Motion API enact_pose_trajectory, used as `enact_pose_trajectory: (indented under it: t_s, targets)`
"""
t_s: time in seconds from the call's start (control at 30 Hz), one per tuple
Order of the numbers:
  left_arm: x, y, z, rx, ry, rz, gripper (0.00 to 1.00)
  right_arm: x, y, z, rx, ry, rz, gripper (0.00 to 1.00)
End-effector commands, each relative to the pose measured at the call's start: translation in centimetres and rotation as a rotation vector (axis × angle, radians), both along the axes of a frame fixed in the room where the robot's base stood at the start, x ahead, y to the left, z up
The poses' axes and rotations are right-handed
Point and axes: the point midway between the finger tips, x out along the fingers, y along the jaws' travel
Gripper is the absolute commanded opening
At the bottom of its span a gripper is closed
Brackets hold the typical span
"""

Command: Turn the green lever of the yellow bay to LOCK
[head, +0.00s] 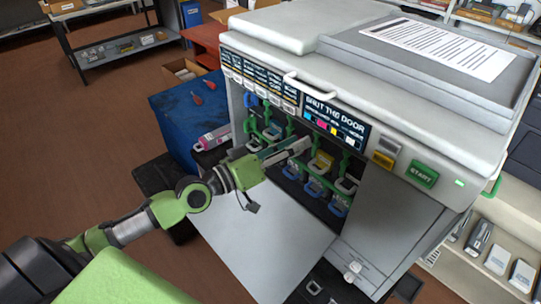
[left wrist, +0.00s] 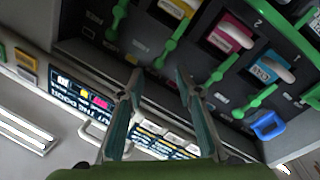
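The yellow cartridge (head: 323,161) sits in the upper row of bays in the open printer; it also shows at the top of the left wrist view (left wrist: 168,10), with a pale handle. Green levers stand beside it, one on its right in the head view (head: 346,160). I cannot tell which belongs to the yellow bay. My left gripper (head: 300,146) is open and empty in front of the bays. My right gripper is out of view.
The printer door (head: 270,250) hangs open below the bays. Magenta (left wrist: 225,38) and cyan (left wrist: 266,70) cartridges sit beside the yellow one. A blue cabinet (head: 175,110) stands left of the printer. The green START button (head: 422,175) is on the front at right.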

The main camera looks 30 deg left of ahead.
Motion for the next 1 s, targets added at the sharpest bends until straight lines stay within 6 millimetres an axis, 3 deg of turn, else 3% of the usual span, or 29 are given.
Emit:
enact_pose_trajectory:
  t_s: [0.6,1.0]
  targets:
    - [-5.8,3.2,-0.6,0.001,0.009,0.0,0.32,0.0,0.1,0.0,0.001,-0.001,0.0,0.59]
    - [-6.5,3.5,-0.4,-0.002,0.004,-0.003,0.32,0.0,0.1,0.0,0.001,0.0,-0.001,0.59]
